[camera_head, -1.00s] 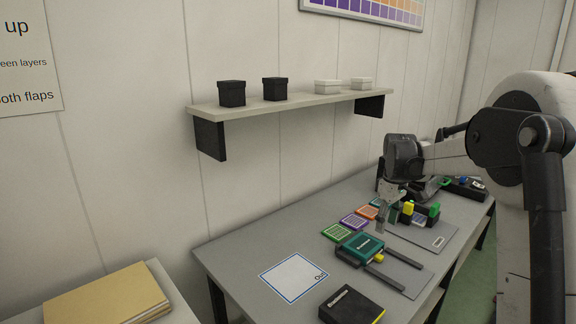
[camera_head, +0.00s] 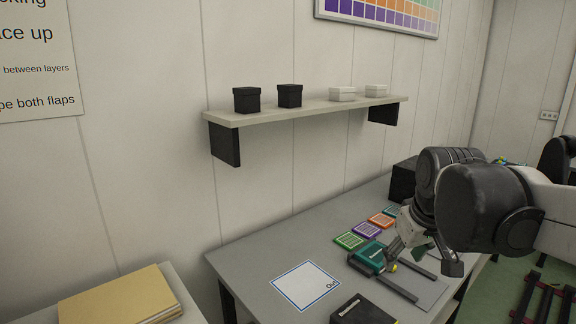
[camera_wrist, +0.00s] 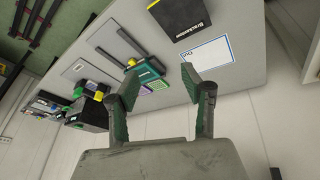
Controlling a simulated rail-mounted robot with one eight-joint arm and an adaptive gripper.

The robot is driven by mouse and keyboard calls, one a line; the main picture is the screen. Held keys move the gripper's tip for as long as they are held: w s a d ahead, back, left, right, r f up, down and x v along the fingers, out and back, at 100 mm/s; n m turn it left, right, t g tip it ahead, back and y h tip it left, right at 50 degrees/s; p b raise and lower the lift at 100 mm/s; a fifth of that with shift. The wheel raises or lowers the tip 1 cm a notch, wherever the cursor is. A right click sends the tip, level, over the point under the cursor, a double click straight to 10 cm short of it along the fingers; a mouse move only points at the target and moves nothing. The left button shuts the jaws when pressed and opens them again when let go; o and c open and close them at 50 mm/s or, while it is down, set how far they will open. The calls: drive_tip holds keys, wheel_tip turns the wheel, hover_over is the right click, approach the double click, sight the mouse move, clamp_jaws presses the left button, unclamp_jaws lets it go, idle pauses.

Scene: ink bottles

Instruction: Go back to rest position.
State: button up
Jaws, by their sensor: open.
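My gripper (camera_head: 424,262) hangs over the right part of the grey table in the head view. In the wrist view my gripper (camera_wrist: 167,88) has its two green-padded fingers spread wide, with nothing held between them. A teal box (camera_head: 368,257) lies on the table near it, with a small yellow piece (camera_head: 392,267) at its side. The teal box also shows in the wrist view (camera_wrist: 147,73), beyond the fingers and apart from them. My arm hides part of the table's right end.
A white square marked "Out" (camera_head: 305,286) lies on the table, with a black box (camera_head: 361,311) near the front edge. Several coloured cards (camera_head: 365,230) lie behind. A wall shelf (camera_head: 310,111) carries black and white boxes. A folder stack (camera_head: 120,297) is at lower left.

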drive_tip(key=s+a+f+m+t, duration=0.1)
drive_tip(key=s+f, duration=0.1)
drive_tip(key=s, duration=0.4)
drive_tip(key=s+a+f+m+t, duration=0.1)
drive_tip(key=s+a+f, duration=0.1)
drive_tip(key=s, duration=0.5)
drive_tip(key=shift+s+a+f+m, duration=0.15)
drive_tip(key=shift+s+f+m, duration=0.2)
drive_tip(key=shift+f, duration=0.35)
